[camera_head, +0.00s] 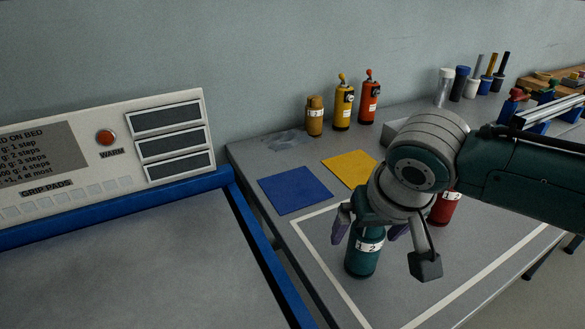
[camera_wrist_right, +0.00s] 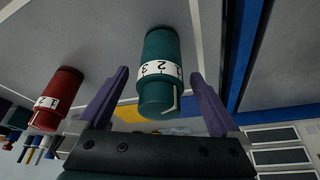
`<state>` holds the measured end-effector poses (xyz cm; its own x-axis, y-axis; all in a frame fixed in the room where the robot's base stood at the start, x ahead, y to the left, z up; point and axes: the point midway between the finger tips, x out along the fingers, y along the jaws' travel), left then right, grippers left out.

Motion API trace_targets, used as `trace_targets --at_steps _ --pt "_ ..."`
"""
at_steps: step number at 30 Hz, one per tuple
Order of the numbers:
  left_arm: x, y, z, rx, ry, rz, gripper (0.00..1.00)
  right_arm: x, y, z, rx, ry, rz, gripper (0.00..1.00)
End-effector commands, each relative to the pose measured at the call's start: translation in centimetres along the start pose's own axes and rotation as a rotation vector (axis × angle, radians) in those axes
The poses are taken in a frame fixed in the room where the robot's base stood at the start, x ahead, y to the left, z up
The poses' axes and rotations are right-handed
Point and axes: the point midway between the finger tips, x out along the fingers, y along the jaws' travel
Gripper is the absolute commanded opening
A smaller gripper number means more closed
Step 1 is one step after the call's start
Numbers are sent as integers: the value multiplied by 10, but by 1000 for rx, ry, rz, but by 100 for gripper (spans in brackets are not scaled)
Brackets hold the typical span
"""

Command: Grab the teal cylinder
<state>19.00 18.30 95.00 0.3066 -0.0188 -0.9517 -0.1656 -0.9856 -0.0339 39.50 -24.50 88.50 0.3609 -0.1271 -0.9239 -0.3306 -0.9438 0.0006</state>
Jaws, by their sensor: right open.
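The teal cylinder (camera_head: 362,256) stands upright on the grey table inside a white outline, with a white label band bearing numbers. My right gripper (camera_head: 385,245) is directly above and around its upper part, and hides some of it. In the right wrist view the teal cylinder (camera_wrist_right: 158,75) lies between the two purple fingers of my right gripper (camera_wrist_right: 160,95), which are open with a gap on each side. A red cylinder (camera_head: 442,209) with a similar label stands behind my right gripper, partly hidden; it also shows in the wrist view (camera_wrist_right: 57,98). My left gripper is not in view.
A blue square (camera_head: 295,190) and a yellow square (camera_head: 350,169) lie flat on the table. Yellow and red-orange bottles (camera_head: 344,107) stand at the back near the wall. A blue-edged bed (camera_head: 130,260) with a panel (camera_head: 105,140) is at left.

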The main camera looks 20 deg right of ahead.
Motion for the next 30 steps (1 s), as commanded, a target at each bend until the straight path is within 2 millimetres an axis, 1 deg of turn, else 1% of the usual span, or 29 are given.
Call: trace_targets --at_steps 1,2,27,28,30 --pt "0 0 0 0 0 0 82 0 0 0 0 0 0 100" --pt "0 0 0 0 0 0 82 0 0 0 0 0 0 97" --pt "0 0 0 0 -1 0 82 -1 0 0 0 0 0 3" --pt "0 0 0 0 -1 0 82 -1 0 0 0 0 0 0" --pt "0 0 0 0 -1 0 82 -1 0 0 0 0 0 0"
